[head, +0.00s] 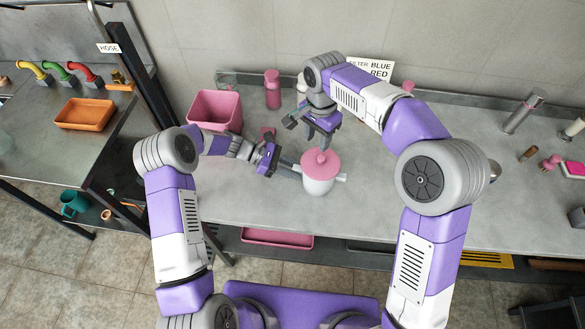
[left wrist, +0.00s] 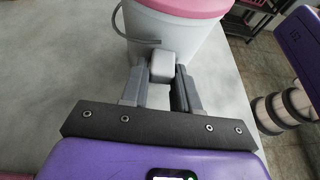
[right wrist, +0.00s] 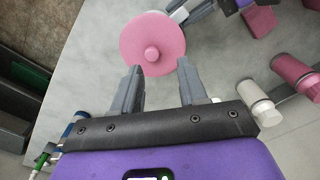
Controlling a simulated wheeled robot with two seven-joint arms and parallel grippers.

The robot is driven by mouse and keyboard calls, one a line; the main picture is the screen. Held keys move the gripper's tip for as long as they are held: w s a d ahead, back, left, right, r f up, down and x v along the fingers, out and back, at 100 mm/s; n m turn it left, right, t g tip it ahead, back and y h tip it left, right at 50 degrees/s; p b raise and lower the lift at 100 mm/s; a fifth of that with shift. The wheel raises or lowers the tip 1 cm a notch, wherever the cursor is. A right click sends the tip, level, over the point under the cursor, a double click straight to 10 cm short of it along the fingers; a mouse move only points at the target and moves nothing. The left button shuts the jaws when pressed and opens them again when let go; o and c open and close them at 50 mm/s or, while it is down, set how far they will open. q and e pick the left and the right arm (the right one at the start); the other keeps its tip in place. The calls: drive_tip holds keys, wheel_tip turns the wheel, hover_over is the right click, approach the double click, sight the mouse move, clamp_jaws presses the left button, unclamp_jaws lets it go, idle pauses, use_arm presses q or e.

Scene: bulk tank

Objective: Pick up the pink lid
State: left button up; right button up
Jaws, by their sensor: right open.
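The pink lid (head: 321,158), round with a small knob, sits on top of a white pot (head: 318,186) with side handles. The lid also shows in the right wrist view (right wrist: 135,30) and at the top of the left wrist view (left wrist: 190,7). My left gripper (head: 291,172) is beside the pot, its fingers closed around the pot's light grey side handle (left wrist: 162,66). My right gripper (head: 309,134) is open and empty, above and just behind the lid. In the right wrist view the lid lies beyond the fingertips, apart from them.
A pink bin (head: 215,111) and a pink bottle (head: 272,90) stand behind on the left of the counter (head: 400,195). A sign (head: 371,68) stands at the back.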

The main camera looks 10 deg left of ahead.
sight(321, 158)
use_arm(q)
clamp_jaws()
use_arm(e)
drive_tip(key=shift+o, duration=1)
drive_tip(key=s+a+r+m+t+h, duration=0.2)
drive_tip(key=s, duration=0.1)
drive_tip(key=shift+s+r+h, duration=0.15)
drive_tip(key=shift+r+h, duration=0.2)
drive_tip(key=shift+h, duration=0.05)
drive_tip(key=shift+m+t+h, duration=0.3)
drive_tip(key=shift+t+h, duration=0.1)
drive_tip(key=shift+t, duration=0.1)
drive_tip(key=x, duration=1.1)
